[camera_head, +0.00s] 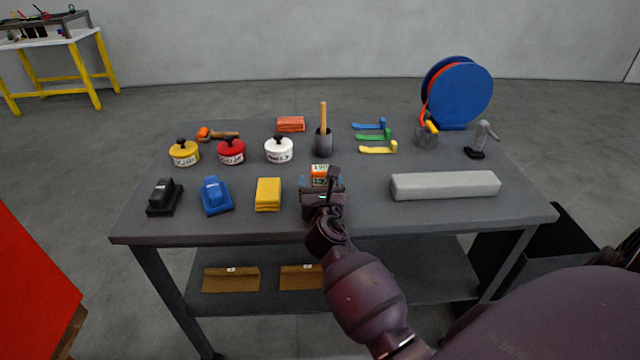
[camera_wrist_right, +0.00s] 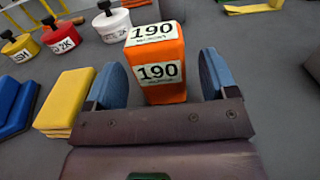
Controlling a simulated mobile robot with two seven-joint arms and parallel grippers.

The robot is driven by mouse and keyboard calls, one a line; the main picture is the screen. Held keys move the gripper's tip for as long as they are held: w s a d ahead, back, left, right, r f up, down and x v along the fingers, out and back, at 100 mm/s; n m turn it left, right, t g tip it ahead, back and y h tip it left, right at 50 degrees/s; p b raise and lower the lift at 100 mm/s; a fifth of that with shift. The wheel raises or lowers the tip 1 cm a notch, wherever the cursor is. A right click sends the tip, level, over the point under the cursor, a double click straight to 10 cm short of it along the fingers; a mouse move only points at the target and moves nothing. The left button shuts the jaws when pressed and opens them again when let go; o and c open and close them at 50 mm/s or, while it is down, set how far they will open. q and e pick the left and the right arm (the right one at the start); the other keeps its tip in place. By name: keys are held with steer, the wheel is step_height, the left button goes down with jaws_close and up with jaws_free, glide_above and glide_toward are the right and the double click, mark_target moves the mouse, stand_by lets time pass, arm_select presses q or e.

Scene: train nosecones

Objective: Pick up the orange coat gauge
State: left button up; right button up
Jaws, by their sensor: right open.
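The orange coat gauge (camera_head: 320,171) is a small orange block with white "190" labels. It stands on the grey table just beyond my right gripper (camera_head: 322,186), which partly hides it in the head view. In the right wrist view the gauge (camera_wrist_right: 162,62) stands upright between the two blue-padded fingers of my right gripper (camera_wrist_right: 160,80). The fingers are open, with a gap visible on each side of the gauge. My left gripper is not in view.
A yellow block (camera_head: 268,194) lies left of my right gripper, with a blue tool (camera_head: 215,195) beyond it. A long grey bar (camera_head: 445,185) lies to the right. White (camera_head: 279,150) and red (camera_head: 231,152) canisters and a dark cup (camera_head: 323,142) stand behind.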

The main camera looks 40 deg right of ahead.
steer(key=shift+x, duration=0.9)
